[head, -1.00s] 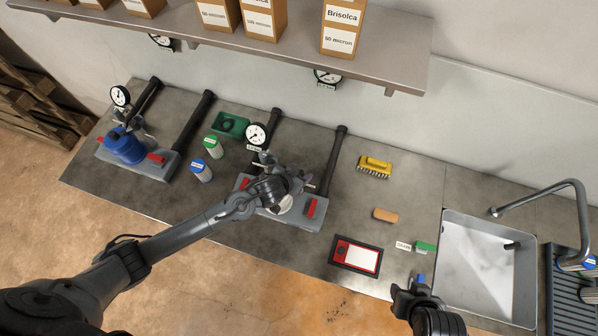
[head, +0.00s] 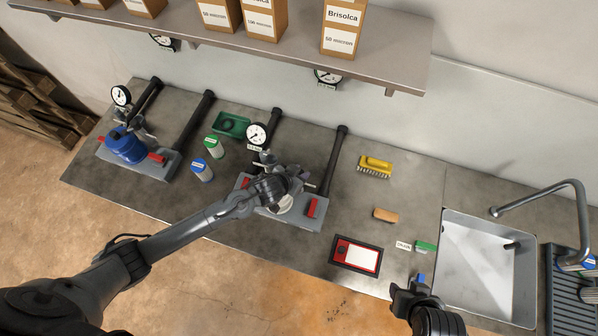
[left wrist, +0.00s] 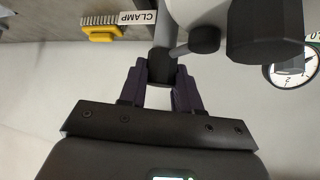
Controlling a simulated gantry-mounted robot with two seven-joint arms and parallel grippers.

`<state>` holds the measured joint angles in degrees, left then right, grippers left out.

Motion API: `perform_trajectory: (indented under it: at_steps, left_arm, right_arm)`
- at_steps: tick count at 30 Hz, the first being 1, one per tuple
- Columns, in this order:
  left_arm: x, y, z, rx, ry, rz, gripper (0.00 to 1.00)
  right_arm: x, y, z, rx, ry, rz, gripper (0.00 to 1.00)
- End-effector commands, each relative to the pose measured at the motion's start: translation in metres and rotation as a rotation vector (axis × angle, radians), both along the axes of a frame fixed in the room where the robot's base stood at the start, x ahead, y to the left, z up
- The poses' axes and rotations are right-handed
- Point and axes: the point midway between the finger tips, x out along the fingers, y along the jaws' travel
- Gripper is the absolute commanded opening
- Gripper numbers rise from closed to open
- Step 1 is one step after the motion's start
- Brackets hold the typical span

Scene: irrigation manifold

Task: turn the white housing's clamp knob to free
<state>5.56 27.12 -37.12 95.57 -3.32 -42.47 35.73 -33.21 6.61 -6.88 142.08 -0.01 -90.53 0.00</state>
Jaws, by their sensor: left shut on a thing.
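The white housing (head: 285,205) sits on the right grey base plate in the head view, mostly hidden under my left gripper. Its black clamp knob (left wrist: 161,66) shows in the left wrist view, between the dark purple fingers of my left gripper (left wrist: 160,88). A white label reading CLAMP (left wrist: 137,17) is just beyond it. In the head view my left gripper (head: 288,184) is over the housing, and the knob is hidden there. My right gripper (head: 416,288) is at the front edge near the sink, apart from everything; its fingers are unclear.
Red handles (head: 313,208) flank the housing, and a gauge (head: 256,134) stands behind it. A blue housing (head: 126,146) is on the left. A yellow brush (head: 375,167), a red-framed board (head: 356,255) and a sink (head: 487,265) lie to the right.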

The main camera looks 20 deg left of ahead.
Motion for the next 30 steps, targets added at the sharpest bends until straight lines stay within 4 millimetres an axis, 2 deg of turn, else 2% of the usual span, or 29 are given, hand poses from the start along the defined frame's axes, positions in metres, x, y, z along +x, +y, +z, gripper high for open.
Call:
perform_trajectory:
  at_steps: [8,17,23,30]
  left_arm:
    - [0.001,0.002,0.003,0.001,0.001,-0.142,0.02]
    - [0.002,0.003,0.001,0.002,-0.001,-0.413,0.02]
    - [0.003,0.002,-0.001,0.001,-0.001,-0.605,0.02]
    - [0.004,0.002,-0.003,0.001,-0.004,-0.833,0.02]
  right_arm:
    - [0.000,-0.002,0.015,-0.008,0.000,0.006,0.43]
    - [0.000,-0.002,0.026,-0.009,0.000,0.006,0.43]
    - [0.000,-0.002,0.021,-0.007,0.000,0.004,0.43]
    - [0.000,0.000,0.003,-0.001,0.000,0.001,0.43]
